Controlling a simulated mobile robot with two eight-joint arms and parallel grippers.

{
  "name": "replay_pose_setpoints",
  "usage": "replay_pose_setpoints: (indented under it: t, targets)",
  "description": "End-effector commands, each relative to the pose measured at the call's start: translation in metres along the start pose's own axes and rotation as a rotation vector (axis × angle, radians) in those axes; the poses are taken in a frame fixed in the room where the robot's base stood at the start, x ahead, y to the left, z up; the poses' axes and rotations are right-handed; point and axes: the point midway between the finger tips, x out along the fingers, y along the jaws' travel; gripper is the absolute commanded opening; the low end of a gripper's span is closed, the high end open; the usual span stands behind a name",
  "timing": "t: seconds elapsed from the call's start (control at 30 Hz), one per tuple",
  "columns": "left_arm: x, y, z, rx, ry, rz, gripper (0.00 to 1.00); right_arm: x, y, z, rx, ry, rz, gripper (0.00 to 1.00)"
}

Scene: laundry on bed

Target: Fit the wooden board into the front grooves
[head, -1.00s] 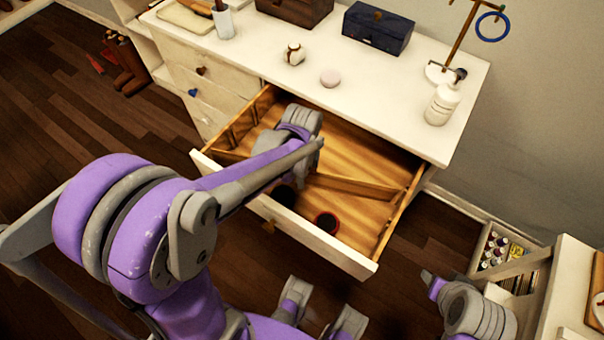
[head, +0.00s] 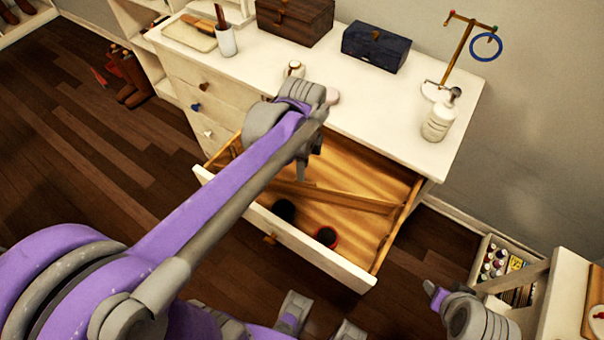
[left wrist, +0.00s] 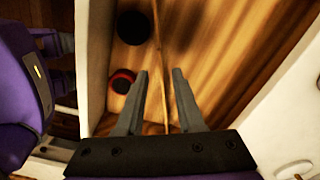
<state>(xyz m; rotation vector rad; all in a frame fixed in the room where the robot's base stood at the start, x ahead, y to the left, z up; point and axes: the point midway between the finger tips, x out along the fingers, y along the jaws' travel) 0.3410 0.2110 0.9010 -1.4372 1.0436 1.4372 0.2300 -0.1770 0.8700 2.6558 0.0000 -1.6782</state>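The wooden board (head: 340,198) stands on edge inside the open drawer (head: 315,252), running across it at a slant to the front panel. Its right end is by the drawer's right wall; its left part is partly hidden by my left arm and the front panel. I cannot tell whether either end sits in a groove. My left gripper (head: 312,172) is above the board. In the left wrist view, its fingers (left wrist: 160,75) are apart, and the board (left wrist: 158,45) shows as a thin line between them, with gaps beside it. My right gripper (head: 432,287) is low at the right; its fingers are unclear.
A dark round item (head: 284,210) and a red-rimmed one (head: 326,236) lie in the drawer near the front panel. The dresser top holds a blue box (head: 375,47), a white bottle (head: 440,118) and a ring stand (head: 455,50). A side crate (head: 500,262) stands at the right.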

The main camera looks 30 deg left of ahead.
Motion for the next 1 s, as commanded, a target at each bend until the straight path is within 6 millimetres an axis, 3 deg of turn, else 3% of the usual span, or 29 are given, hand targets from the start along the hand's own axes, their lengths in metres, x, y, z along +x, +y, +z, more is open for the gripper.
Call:
replay_pose_setpoints:
  t: [0.17,0.4,0.6,0.77,1.0]
  targets:
    - [-0.006,0.016,0.000,-0.132,0.014,-0.047,0.37,-0.001,0.000,0.000,0.000,0.000,0.000,0.50]
    - [0.006,0.074,0.000,-0.700,0.153,-0.210,0.37,0.000,0.000,0.000,0.000,0.000,0.000,0.50]
    - [0.024,0.107,0.002,-1.092,0.315,-0.272,0.37,0.000,0.000,0.000,0.000,0.000,0.000,0.50]
    - [0.030,0.116,0.002,-1.222,0.379,-0.279,0.37,0.000,0.000,0.000,0.000,0.000,0.000,0.50]
    - [0.030,0.116,0.002,-1.236,0.386,-0.279,0.37,-0.001,0.000,0.000,0.000,0.000,0.000,0.50]
